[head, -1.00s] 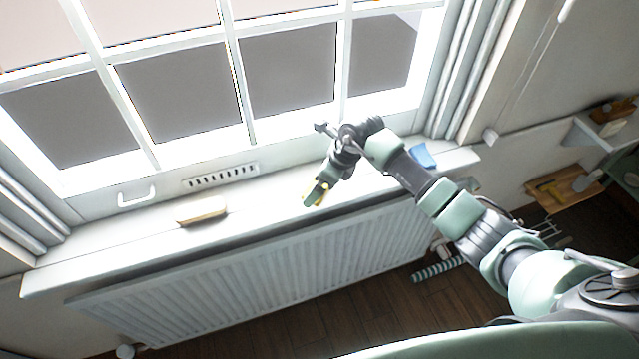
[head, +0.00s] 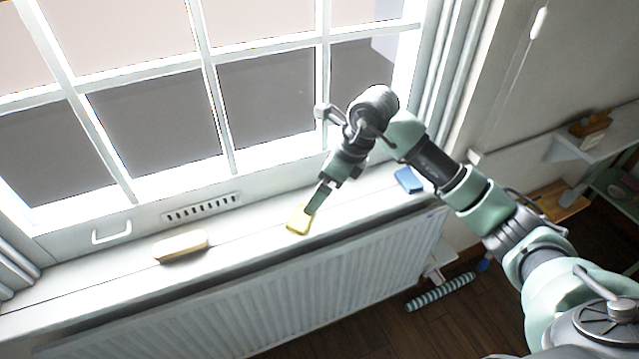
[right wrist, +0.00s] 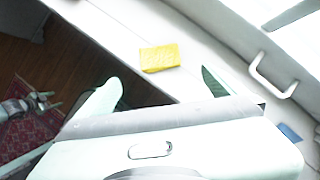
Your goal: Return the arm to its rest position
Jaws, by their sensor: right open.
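My right gripper (head: 316,200) is open above the white window sill, with its arm coming in from the right. A yellow sponge (head: 299,219) lies on the sill just below and beyond its fingertips. In the right wrist view the sponge (right wrist: 160,57) lies flat ahead of the two spread fingers (right wrist: 160,90), apart from them, with nothing between them. My left gripper is not in view.
The window (head: 265,95) stands close behind the arm. A tan-topped block (head: 181,246) and a blue item (head: 408,180) lie on the sill (head: 245,236). A white radiator (head: 270,300) is below. A wall shelf (head: 590,146) is at the right.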

